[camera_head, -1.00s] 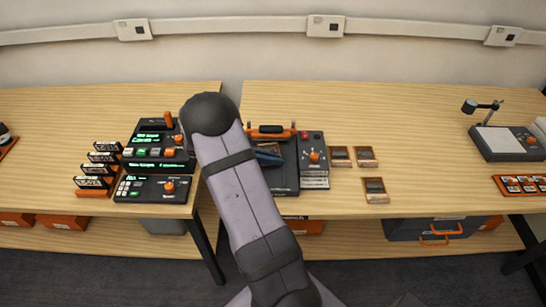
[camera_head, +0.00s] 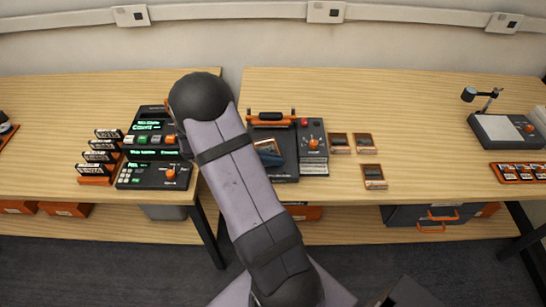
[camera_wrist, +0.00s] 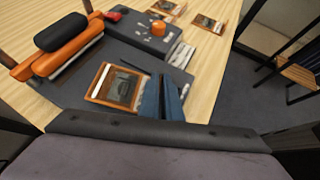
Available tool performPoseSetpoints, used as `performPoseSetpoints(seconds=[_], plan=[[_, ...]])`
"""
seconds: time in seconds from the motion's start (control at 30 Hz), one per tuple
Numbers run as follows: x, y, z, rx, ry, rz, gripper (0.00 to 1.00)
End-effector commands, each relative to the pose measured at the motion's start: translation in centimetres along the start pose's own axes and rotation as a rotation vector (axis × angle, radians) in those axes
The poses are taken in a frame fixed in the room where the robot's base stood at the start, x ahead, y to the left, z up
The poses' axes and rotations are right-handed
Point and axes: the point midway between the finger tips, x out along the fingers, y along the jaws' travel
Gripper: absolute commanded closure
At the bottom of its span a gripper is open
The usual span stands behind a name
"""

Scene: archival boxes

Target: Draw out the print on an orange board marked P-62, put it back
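An orange-edged board with a dark print (camera_wrist: 115,87) is just left of my gripper's blue fingers in the wrist view, over the dark grey bed of a device. The board (camera_head: 267,148) also shows in the head view, partly hidden by my arm. No mark on it is legible. My gripper (camera_wrist: 164,101) is low beside the board's right edge, its two fingers close together. I cannot tell whether they touch or grip the board. Three similar orange-edged boards lie on the table to the right: two behind (camera_head: 340,142) (camera_head: 366,143) and one in front (camera_head: 374,176).
The device (camera_head: 285,168) has an orange-and-black handle (camera_head: 271,118) at the back and a control box (camera_head: 313,150) with an orange knob. A rack of labelled cards (camera_head: 98,158) and a lit console (camera_head: 152,147) stand on the left table. The right table's middle is clear.

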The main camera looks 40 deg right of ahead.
Motion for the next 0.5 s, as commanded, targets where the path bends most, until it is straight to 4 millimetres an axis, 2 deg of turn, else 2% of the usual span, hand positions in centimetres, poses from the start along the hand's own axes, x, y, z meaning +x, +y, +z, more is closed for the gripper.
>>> performPoseSetpoints(seconds=[0.1,0.13,0.2,0.5], plan=[[0.18,-0.35,-0.18,-0.005,0.001,-0.009,1.0],[0.18,-0.35,-0.18,-0.005,0.001,-0.009,0.88],[0.18,-0.31,-0.18,-0.004,0.002,-0.008,0.74],[0.13,-0.13,-0.13,-0.002,0.002,-0.004,0.74]])
